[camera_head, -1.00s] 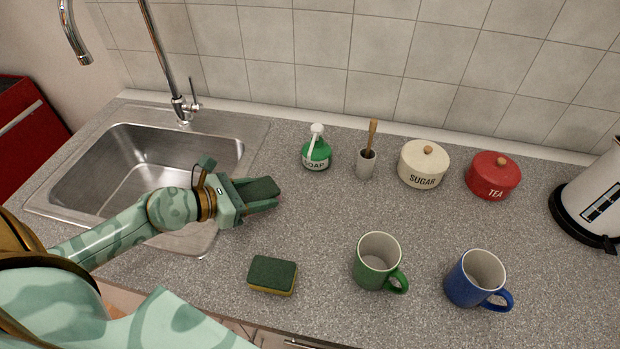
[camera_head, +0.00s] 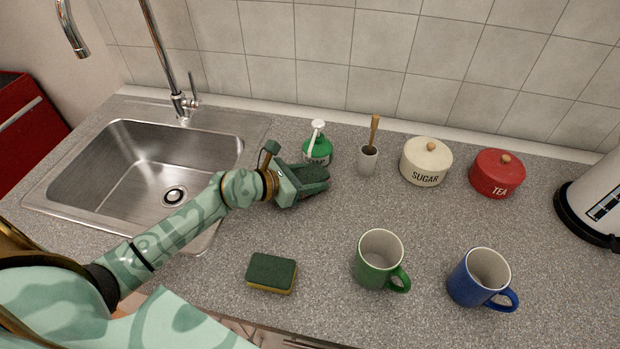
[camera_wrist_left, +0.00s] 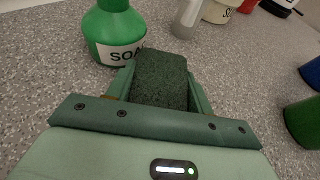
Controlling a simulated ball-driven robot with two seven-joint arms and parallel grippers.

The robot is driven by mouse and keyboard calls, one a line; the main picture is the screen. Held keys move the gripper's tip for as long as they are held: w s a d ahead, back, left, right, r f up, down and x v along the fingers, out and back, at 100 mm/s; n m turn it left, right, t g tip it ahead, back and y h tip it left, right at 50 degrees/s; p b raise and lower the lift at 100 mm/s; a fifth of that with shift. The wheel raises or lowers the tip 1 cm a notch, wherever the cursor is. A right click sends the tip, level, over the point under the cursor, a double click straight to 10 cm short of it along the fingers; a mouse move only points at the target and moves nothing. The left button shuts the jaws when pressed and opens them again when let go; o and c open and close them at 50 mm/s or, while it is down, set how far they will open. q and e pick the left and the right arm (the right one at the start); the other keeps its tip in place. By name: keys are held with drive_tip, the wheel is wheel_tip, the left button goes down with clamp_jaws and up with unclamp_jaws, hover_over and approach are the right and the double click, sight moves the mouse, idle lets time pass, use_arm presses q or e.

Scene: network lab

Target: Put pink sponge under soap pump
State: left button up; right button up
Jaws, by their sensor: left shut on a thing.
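The soap pump (camera_head: 318,150) is a green bottle with a white top, upright on the counter behind the sink's right edge. It also shows in the left wrist view (camera_wrist_left: 108,28), just ahead and to the left of the fingers. My left gripper (camera_head: 314,182) is shut on a sponge, low over the counter just in front of the soap pump. In the left wrist view the held sponge (camera_wrist_left: 160,78) shows a dark green scouring face between the fingers; its pink part is hidden. Whether the sponge touches the counter I cannot tell. My right gripper is not in view.
A yellow-green sponge (camera_head: 271,273) lies near the front edge. A brush cup (camera_head: 367,162), sugar jar (camera_head: 425,163) and tea jar (camera_head: 496,175) stand along the back. Green (camera_head: 378,265) and blue (camera_head: 477,280) mugs stand front right. The sink (camera_head: 70,180) is left. The counter's middle is clear.

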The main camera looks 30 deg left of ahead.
use_arm(q)
drive_tip(key=shift+r, duration=0.15)
drive_tip(key=o, duration=0.7)
drive_tip(key=shift+c, duration=0.2)
drive_tip(key=p+v, duration=0.1)
drive_tip(key=v, duration=1.1)
drive_tip(key=shift+s+d+p, duration=0.1)
drive_tip(key=shift+p, duration=0.3)
